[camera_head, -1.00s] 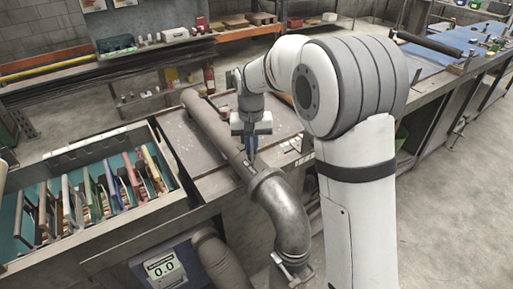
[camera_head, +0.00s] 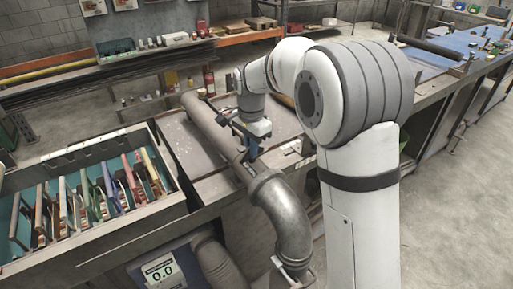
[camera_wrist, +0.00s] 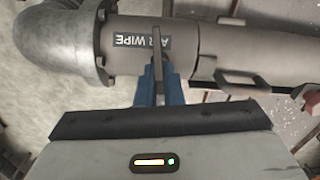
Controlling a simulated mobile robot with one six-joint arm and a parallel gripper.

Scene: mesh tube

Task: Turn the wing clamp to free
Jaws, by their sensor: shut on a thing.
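The wing clamp (camera_wrist: 157,62) shows in the wrist view as a narrow dark wing between my blue fingers, beside the "AIR WIPE" label (camera_wrist: 140,43) on the grey tube (camera_wrist: 185,38). My gripper (camera_wrist: 160,78) is shut on the wing, over the tube. In the head view my gripper (camera_head: 248,155) reaches down to the tube (camera_head: 210,122), just behind the metal elbow (camera_head: 287,208). There the wing is mostly hidden by the fingers. Its exact angle is hard to tell.
A grey bracket-like handle (camera_wrist: 240,80) sticks out from the tube to the right in the wrist view. A crate (camera_head: 165,198) of colourful upright items stands at left. The bench top (camera_head: 190,150) around the tube is mostly bare.

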